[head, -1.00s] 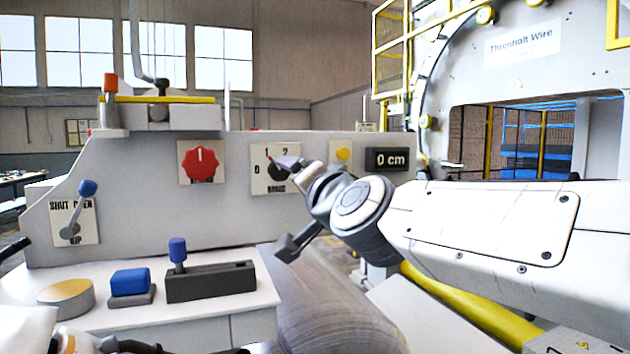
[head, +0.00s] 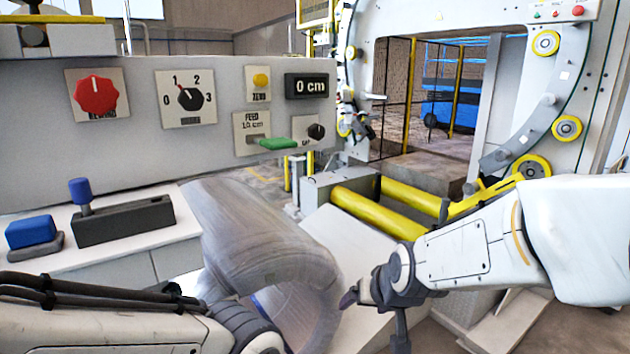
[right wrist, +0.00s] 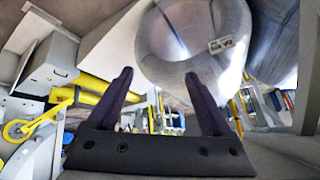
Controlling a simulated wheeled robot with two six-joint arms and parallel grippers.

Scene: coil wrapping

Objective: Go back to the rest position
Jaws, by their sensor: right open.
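My right gripper (head: 374,320) is at the lower right of the head view, open and empty, low in front of the machine and to the right of the coil. In the right wrist view its two dark fingers (right wrist: 158,76) stand apart with nothing between them. The grey coil (head: 262,245) lies below the control panel. It also shows in the right wrist view, with a small label (right wrist: 221,44) on it. My left arm crosses the bottom left of the head view; its gripper is out of the picture.
Blue controls (head: 30,231) stand on the white ledge at left. Yellow rollers (head: 378,213) and the wrapping ring (head: 545,120) stand behind my right arm.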

